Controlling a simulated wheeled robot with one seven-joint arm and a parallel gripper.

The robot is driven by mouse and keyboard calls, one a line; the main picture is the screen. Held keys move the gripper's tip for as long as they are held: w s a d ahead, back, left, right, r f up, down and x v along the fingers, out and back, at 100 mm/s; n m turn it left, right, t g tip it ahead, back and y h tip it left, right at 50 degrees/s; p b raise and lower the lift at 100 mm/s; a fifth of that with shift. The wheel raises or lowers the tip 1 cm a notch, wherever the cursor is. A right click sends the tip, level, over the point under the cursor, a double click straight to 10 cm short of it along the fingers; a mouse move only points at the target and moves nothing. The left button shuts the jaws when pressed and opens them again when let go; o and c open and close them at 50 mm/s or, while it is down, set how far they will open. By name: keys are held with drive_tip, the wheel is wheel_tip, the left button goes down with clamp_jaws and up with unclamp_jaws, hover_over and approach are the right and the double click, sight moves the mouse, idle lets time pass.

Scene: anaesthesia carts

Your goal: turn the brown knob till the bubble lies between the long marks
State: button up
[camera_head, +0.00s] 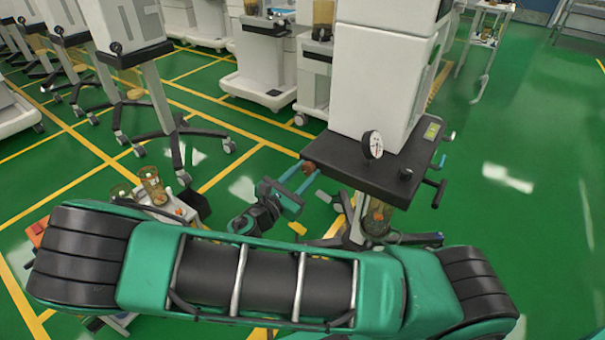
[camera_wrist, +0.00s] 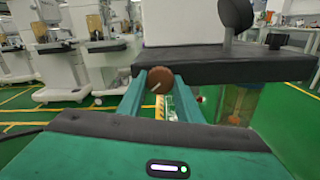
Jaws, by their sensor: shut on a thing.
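The brown knob (camera_head: 308,167) sits on the left front edge of the cart's dark top (camera_head: 350,176). It also shows in the wrist view (camera_wrist: 160,80), with a pale line slanting across its face. My gripper (camera_head: 307,170) has its two teal fingers on either side of the knob and is shut on it. In the wrist view the fingers (camera_wrist: 160,84) flank the knob left and right. A small yellow-green window (camera_head: 432,130) is on the right of the cart top. I cannot make out a bubble or long marks in it.
A round dial (camera_head: 372,145) and a black knob (camera_head: 405,174) stand on the cart top. A white cabinet (camera_head: 375,85) rises behind them. A glass canister (camera_head: 377,217) hangs below. More carts stand at the back left; green floor is free at the right.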

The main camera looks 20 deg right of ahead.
drive_tip(key=o, duration=1)
drive_tip(key=shift+o, duration=0.2)
drive_tip(key=v, duration=1)
drive_tip(key=shift+s+a, duration=0.2)
drive_tip(key=shift+a, duration=0.1)
drive_tip(key=shift+f, duration=0.1)
